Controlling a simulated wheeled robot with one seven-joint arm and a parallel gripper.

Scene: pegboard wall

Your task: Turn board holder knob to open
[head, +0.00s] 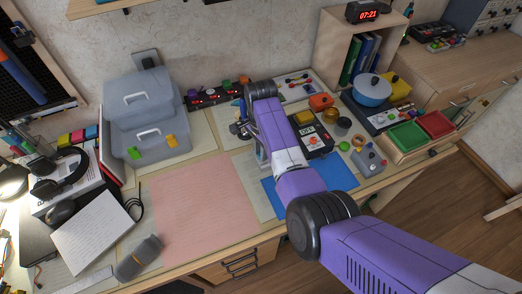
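My purple and white arm reaches from the lower right over the desk. My gripper (241,130), dark and small, hangs at the arm's far end over the back middle of the desk. Its fingers are too small and too covered by my arm to tell open from shut. A grey upright part shows beside the arm's left edge, just below the gripper; I cannot tell if it is the board holder. I cannot make out the board holder's knob; my arm covers much of that area.
A pink mat (196,200) left of my arm is clear. Grey toolboxes (143,142) stand at the back left. A blue mat (341,172) lies under my arm. A blue pot (371,92), a green tray (408,138) and a red tray (436,125) are at the right.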

